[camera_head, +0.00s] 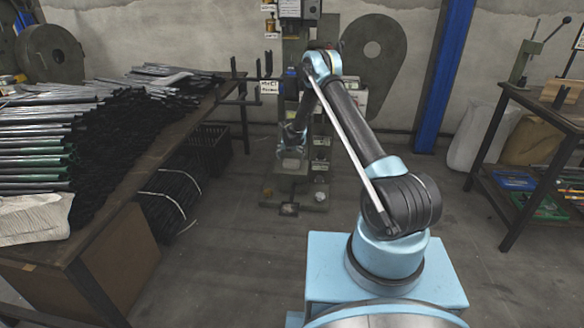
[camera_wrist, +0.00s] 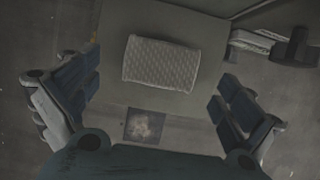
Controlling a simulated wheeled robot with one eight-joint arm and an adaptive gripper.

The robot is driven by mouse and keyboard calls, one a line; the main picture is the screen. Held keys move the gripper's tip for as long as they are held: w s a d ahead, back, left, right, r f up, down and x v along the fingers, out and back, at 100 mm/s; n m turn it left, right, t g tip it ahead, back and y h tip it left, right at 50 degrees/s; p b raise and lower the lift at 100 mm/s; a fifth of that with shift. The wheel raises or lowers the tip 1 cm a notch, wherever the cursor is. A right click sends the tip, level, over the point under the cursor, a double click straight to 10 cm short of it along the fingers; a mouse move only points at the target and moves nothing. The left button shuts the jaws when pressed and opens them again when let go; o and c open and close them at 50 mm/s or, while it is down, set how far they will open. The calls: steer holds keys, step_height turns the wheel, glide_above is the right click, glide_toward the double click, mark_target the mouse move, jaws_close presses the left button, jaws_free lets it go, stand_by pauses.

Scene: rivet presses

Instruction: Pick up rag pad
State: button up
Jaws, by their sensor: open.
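A pale, quilted rag pad (camera_wrist: 161,63) lies flat on a grey plate (camera_wrist: 200,17) in the wrist view. My gripper (camera_wrist: 160,84) is open, with one dark finger on each side of the picture and the pad between and ahead of them. The fingers appear apart from the pad, and nothing is held. In the head view my gripper (camera_head: 291,150) hangs low in front of the press; its fingers are small and unclear there.
The press (camera_head: 295,60) stands by the back wall. A bench (camera_head: 170,140) at left holds stacked dark rods (camera_head: 110,140) and a white cloth (camera_head: 35,218). A blue post (camera_head: 443,75) and a tool table (camera_head: 545,110) are at right. The middle floor is clear.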

mark_target(291, 161)
steer(key=shift+x, duration=2.7)
steer(key=shift+s+d, duration=0.1)
steer(key=shift+d, duration=0.05)
steer(key=c, duration=1)
